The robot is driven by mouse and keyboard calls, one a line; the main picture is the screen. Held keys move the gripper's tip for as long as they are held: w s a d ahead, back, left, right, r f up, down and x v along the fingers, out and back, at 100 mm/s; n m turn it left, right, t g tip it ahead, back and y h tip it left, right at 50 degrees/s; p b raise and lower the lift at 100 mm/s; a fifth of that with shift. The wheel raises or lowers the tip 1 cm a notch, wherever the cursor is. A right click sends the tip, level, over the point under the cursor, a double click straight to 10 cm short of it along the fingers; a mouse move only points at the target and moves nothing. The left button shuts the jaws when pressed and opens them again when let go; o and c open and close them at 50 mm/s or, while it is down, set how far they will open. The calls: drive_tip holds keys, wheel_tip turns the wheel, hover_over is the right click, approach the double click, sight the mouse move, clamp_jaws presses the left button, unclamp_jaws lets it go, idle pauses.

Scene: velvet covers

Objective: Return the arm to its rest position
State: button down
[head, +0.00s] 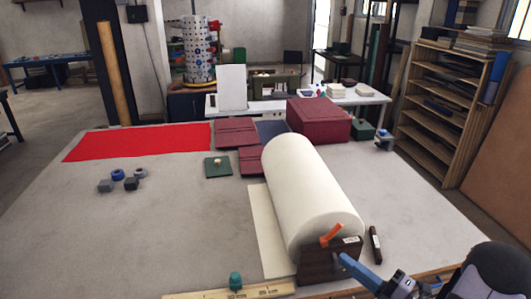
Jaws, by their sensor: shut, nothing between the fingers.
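My gripper (345,259) is at the lower right, with blue, narrow fingers that look shut and hold nothing. It points left toward the dark block (316,262) with a white label and an orange-handled tool (331,235) standing in it. In this view the fingers overlap the block's right side; I cannot tell whether they touch it. Dark parts of my arm (497,270) fill the lower right corner.
A large cream roll (310,190) lies on the grey table (150,225), left of my arm. A dark bar-shaped tool (375,245) lies right of the roll. Red cloth (140,140), maroon covers (236,132), a maroon box (318,119) and small weights (118,175) lie farther back. The right side is mostly clear.

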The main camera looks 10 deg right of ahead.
drive_tip(key=s+a+f+n+g+y, duration=0.1)
drive_tip(key=s+a+n+g, duration=0.2)
drive_tip(key=a+n+g, duration=0.3)
drive_tip(key=s+a+f+n+g, duration=0.2)
drive_tip(key=s+a+n+g, duration=0.15)
drive_tip(key=a+n, duration=0.35)
drive_tip(key=s+a+f+n+g+y, duration=0.1)
drive_tip(key=s+a+n+g, duration=0.1)
drive_tip(key=a+n+g, duration=0.4)
drive_tip(key=s+f+n+g+h+b, duration=0.2)
drive_tip(key=s+f+n+g+h, duration=0.35)
drive_tip(key=n, duration=1.05)
drive_tip(key=shift+s+d+r+n+t+h, duration=0.15)
drive_tip(key=shift+d+n+t+h, duration=0.8)
drive_tip(key=shift+n, duration=1.5)
drive_tip(key=shift+d+r+n+t+h, duration=0.3)
drive_tip(key=shift+n+t+h, duration=0.35)
drive_tip(key=shift+n+h, duration=1.25)
drive_tip(key=shift+s+d+r+n+t+h, duration=0.15)
drive_tip(key=shift+d+n+t+h, duration=0.6)
drive_tip(key=shift+n, duration=2.2)
drive_tip(key=shift+a, duration=0.1)
